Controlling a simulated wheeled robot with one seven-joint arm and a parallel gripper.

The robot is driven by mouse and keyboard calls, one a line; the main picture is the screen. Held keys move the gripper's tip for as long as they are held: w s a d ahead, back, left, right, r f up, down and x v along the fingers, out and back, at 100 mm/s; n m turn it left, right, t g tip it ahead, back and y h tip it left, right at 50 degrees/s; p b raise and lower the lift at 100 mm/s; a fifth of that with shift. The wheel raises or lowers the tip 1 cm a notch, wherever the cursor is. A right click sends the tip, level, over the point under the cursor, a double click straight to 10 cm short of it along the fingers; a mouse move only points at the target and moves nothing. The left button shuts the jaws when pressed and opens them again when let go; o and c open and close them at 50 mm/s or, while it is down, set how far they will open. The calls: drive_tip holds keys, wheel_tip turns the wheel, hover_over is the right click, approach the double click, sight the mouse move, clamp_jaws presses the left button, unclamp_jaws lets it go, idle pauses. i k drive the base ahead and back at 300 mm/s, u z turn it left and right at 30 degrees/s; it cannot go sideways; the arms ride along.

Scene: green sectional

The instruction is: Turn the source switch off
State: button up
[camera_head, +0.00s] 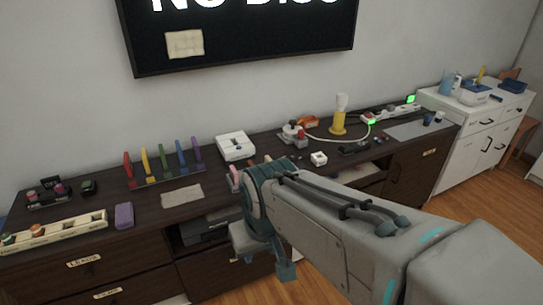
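Which item is the source switch I cannot tell for sure. A power strip (388,113) at the back right of the dark sideboard has a green lit spot (371,122) at its near end and another green light (410,99) at its far end. A white cord runs from near the strip towards the yellow lamp (338,122). My gripper (248,178) is over the sideboard's front edge, well left of the strip and apart from it.
A wall screen (240,30) hangs above. A white cabinet (480,130) stands at the right.

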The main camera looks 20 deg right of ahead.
sight(294, 158)
drive_tip(key=k, duration=0.65)
drive_tip(key=z, duration=0.8)
drive_tip(key=i, duration=1.4)
drive_tip(key=u, duration=0.2)
